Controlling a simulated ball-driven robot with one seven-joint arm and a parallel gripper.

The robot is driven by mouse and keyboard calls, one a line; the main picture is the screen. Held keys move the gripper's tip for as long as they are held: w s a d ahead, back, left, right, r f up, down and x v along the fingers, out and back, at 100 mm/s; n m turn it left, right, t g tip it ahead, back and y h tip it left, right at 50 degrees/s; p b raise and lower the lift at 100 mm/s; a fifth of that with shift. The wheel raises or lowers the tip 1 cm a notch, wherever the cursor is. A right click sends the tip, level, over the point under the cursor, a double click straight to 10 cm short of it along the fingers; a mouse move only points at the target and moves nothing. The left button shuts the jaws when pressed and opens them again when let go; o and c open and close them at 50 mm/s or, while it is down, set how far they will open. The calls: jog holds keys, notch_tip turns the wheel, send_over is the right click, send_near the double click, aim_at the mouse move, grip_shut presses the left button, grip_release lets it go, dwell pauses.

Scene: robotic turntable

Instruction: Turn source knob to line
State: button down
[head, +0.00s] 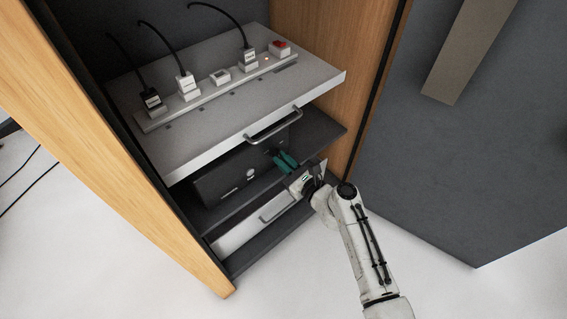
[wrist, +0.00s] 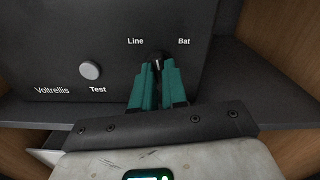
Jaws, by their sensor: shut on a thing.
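The source knob (wrist: 157,57) is small and dark, on the front of a black box (wrist: 60,40), between the printed words "Line" on its left and "Bat" on its right. My gripper (wrist: 157,68) has teal fingers and is shut on the knob. The fingers hide the knob's lower part, and I cannot tell which word it points to. In the head view my gripper (head: 280,158) reaches the right part of the black box (head: 215,187), and the knob is hidden there.
A grey round button (wrist: 90,70) marked "Test" sits left of the knob. The box stands on a dark cabinet shelf (head: 322,133). Above is a pulled-out grey tray (head: 190,140) with a power strip (head: 215,92) and a handle (head: 273,126). A wooden cabinet wall (head: 345,120) is close on the right.

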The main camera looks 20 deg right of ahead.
jog(key=n+b, duration=0.3)
jog(key=n, duration=0.3)
jog(key=shift+n, duration=0.3)
dwell(0.4)
jog(key=c, duration=1.2)
grip_release()
jog(key=shift+o, duration=0.2)
jog(key=p+v, duration=0.2)
jog(key=v, duration=0.8)
jog(key=shift+s+d, duration=0.15)
jog(key=shift+s, duration=0.25)
